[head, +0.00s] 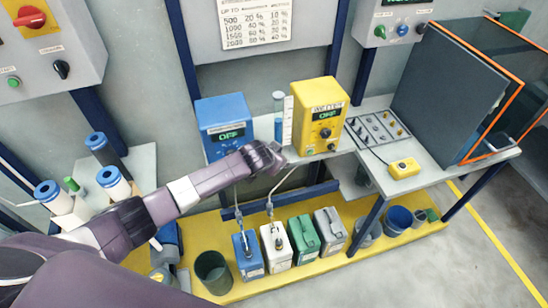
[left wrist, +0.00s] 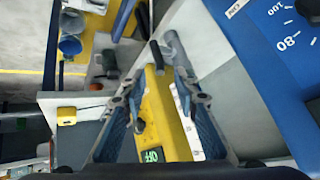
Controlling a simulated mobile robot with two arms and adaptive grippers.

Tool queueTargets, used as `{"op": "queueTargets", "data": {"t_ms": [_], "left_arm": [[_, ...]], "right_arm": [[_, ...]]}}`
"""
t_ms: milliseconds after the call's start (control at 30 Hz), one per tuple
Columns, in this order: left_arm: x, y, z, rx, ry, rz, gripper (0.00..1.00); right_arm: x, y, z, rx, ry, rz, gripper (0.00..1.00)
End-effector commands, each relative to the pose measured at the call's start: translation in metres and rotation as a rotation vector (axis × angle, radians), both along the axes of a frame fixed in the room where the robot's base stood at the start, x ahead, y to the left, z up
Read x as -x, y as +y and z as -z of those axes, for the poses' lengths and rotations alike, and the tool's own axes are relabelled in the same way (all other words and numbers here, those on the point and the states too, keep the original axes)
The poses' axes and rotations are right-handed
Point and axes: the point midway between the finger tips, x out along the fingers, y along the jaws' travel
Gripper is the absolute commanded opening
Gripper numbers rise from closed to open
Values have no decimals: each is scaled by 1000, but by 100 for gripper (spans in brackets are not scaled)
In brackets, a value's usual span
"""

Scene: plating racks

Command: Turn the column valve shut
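The calibration column (head: 278,108) is a narrow upright tube with blue in it, beside a white scale, between the blue and yellow pump boxes in the head view. Its lower end is hidden behind my left gripper (head: 276,156). In the left wrist view, my left gripper (left wrist: 158,76) has its two fingers spread apart. A dark lever-like piece (left wrist: 156,54) and a grey cylindrical piece (left wrist: 173,44) show just beyond the fingertips; this looks like the valve, but contact is unclear. A large blue surface with scale numbers (left wrist: 275,60) is close on the right. My right gripper is out of view.
The yellow pump box (head: 318,115) and blue pump box (head: 226,125) read OFF and flank the gripper closely. A grey tray (head: 377,130) and yellow pendant (head: 404,168) lie right on the bench. Several jugs (head: 276,243) stand below on the yellow floor platform.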

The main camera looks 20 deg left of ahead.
Motion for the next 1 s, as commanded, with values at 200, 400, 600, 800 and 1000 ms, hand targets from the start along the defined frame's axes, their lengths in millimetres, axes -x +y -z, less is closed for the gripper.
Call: {"op": "queueTargets", "data": {"t_ms": [200, 400, 600, 800, 1000], "left_arm": [[23, 3, -25, 1, -1, -1, 28], [40, 5, -43, -1, 0, -1, 28], [47, 5, -52, -1, 0, -1, 28], [49, 6, -53, -1, 0, -1, 28], [48, 5, -53, -1, 0, -1, 28]], "right_arm": [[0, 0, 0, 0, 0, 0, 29], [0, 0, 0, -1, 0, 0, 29], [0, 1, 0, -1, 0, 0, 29], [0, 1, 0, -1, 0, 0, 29], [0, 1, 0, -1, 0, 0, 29]]}}
